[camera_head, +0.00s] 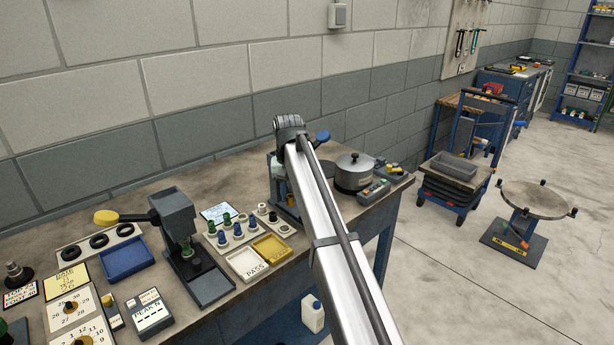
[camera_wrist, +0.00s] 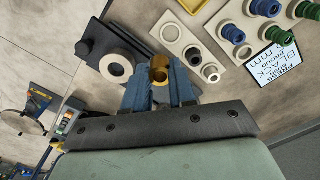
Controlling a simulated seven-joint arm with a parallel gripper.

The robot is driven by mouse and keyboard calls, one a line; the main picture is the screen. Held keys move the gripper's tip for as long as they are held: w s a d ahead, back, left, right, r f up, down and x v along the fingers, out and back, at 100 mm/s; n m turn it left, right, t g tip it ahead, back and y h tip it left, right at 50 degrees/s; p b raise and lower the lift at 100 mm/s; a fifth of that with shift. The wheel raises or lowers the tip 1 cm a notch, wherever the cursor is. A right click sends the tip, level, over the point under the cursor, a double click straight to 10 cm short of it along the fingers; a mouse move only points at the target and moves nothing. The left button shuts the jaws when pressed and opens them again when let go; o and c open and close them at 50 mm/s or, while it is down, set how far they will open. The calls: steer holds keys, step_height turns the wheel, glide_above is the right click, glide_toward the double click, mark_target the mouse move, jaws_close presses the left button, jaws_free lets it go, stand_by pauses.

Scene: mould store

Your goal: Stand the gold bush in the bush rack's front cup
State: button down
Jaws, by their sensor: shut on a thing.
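The gold bush (camera_wrist: 159,70) shows in the wrist view between the fingertips of my gripper (camera_wrist: 160,88), which is shut on it. Its open end faces the camera. A cream rack (camera_wrist: 171,27) with a row of round pieces or cups lies beside it; this rack also shows in the head view (camera_head: 262,227). Which cup is the front one is unclear.
A larger cream rack (camera_head: 211,240) holds blue and green bushes. A white tray (camera_head: 238,274) and a yellow tray (camera_head: 284,252) lie in front. A dark plate with a ring (camera_wrist: 117,66) lies close to the gripper. A pot (camera_head: 354,174) stands right of my arm.

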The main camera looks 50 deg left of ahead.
steer(key=shift+s+a+f, duration=0.1)
steer(key=shift+s+f, duration=0.25)
steer(key=shift+f, duration=0.8)
steer(key=shift+s+a+f, duration=0.15)
steer(key=shift+s+f, duration=0.15)
steer(key=shift+f, duration=0.9)
steer(key=shift+s+a+f, duration=0.1)
steer(key=shift+s+f, duration=0.25)
steer(key=shift+f, duration=0.8)
steer(key=shift+f, duration=0.95)
steer(key=c, duration=0.8)
jaws_free()
steer(key=shift+c, duration=0.2)
steer(key=shift+o, duration=0.3)
steer(key=o, duration=0.3)
steer(key=shift+r, duration=0.2)
